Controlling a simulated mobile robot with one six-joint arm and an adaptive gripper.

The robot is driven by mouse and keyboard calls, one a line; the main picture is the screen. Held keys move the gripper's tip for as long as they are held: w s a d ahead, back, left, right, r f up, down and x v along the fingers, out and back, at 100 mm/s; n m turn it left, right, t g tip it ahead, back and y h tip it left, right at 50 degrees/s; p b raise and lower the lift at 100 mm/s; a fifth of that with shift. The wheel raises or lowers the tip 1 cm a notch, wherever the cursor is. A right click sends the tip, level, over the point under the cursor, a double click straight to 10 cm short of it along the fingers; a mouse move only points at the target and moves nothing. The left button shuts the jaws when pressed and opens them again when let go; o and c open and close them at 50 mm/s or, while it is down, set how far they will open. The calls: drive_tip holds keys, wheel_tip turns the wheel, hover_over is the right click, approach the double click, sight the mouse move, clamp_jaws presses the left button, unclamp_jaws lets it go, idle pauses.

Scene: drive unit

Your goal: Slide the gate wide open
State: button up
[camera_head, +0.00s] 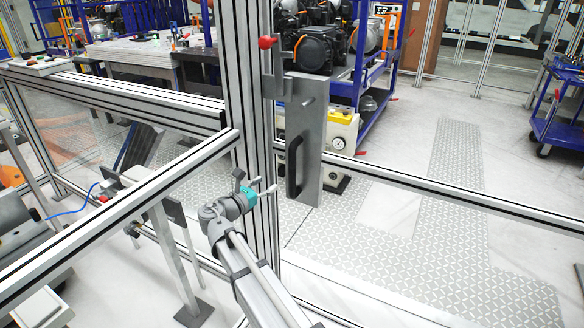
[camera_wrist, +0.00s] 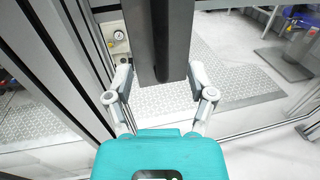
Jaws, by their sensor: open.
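The gate is a clear framed panel; its horizontal rail (camera_head: 440,188) runs to the right in the head view. A grey lock plate (camera_head: 305,135) with a black upright handle (camera_head: 294,167) stands at its left end, beside a thick aluminium post. A red-knobbed lever (camera_head: 266,42) sits above the plate. My gripper (camera_head: 264,192) is open and empty, left of and slightly below the handle. In the wrist view, my gripper (camera_wrist: 160,74) has its fingers spread apart, with a dark upright bar, apparently the handle, between and beyond the fingertips. Contact cannot be told.
The aluminium post (camera_head: 240,110) stands close beside my gripper. A fixed rail (camera_head: 120,220) crosses at the left. Behind the gate are a blue cart (camera_head: 370,75) and a cream unit with a gauge (camera_head: 340,140). The patterned floor (camera_head: 400,250) at the right is clear.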

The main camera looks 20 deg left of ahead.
sight(290, 168)
drive_tip(key=x, duration=1.2)
drive_tip(key=shift+w, duration=0.3)
clamp_jaws()
